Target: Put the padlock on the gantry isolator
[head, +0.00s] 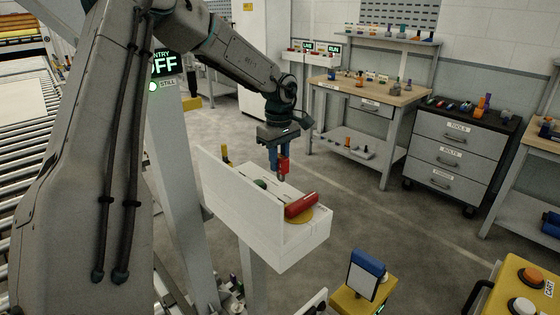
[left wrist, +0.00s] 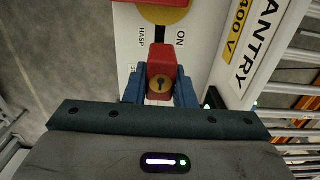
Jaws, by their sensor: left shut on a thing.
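My left gripper (head: 279,163) is shut on a red padlock (head: 284,166) above the white gantry isolator box (head: 290,252). In the left wrist view, the padlock (left wrist: 161,75) sits between the blue fingers, its keyhole face toward the camera. The isolator's red handle (head: 302,204) lies on a yellow disc (head: 323,221) on the box top, to the right of the padlock. The yellow disc (left wrist: 165,16) also shows in the wrist view, beside the words ON and HASP. The padlock's shackle and any contact with the hasp cannot be made out. My right gripper is not in view.
A yellow stand with a blue-topped piece (head: 368,264) and a yellow button panel (head: 525,285) are at front right. A workbench (head: 370,90) and drawer cabinet (head: 462,150) stand behind.

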